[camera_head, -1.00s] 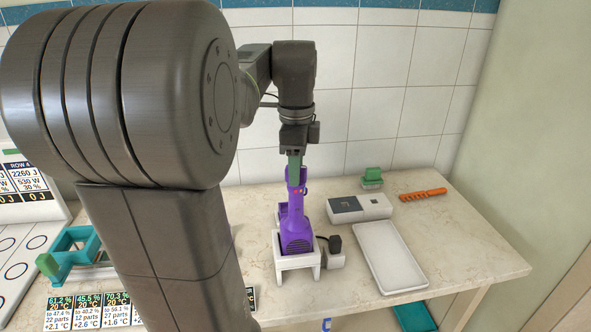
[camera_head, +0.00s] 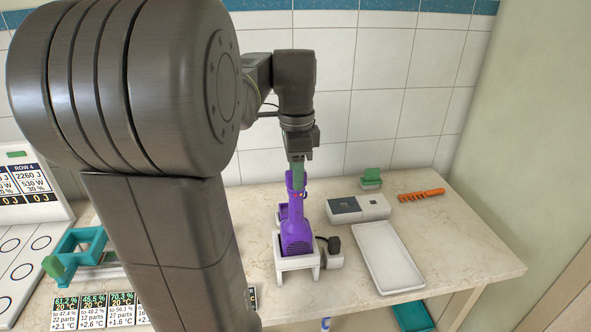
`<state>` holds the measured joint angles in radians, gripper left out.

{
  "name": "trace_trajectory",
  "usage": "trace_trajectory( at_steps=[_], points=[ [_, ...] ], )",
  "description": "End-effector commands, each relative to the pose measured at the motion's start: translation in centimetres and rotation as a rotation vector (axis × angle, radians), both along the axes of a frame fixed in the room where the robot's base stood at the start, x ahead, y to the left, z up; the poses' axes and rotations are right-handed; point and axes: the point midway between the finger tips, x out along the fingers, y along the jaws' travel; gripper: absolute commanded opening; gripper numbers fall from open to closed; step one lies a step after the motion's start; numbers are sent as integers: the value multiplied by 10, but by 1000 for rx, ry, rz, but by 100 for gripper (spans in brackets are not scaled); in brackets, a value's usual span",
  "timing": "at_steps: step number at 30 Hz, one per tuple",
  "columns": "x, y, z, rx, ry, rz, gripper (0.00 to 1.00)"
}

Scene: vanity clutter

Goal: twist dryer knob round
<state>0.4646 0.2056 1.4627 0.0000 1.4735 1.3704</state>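The purple hair dryer (camera_head: 296,229) stands in a white cradle (camera_head: 298,264) on the vanity top. A small reddish spot shows near its upper end; I cannot make out the knob clearly. My gripper (camera_head: 298,182) points down at the dryer's upper end, with its green fingers in front of or against it. The fingertips are too small and overlapped to tell whether they are open or shut, or whether they touch the knob.
Behind are a white box with a dark panel (camera_head: 357,209), a green-topped block (camera_head: 371,178) and an orange tool (camera_head: 421,194). A teal frame (camera_head: 82,243) and printed cards stand left.

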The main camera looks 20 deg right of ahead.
Motion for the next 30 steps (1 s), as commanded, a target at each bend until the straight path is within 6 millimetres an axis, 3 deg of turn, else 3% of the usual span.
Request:
trace_trajectory(
  at_steps=[2, 13, 30],
  points=[
    [0, 0, 0, 0, 0, -1, 58],
    [0, 0, 5, 0, 0, -2, 58],
    [0, 0, 62, 0, 0, -2, 58]
  ],
)
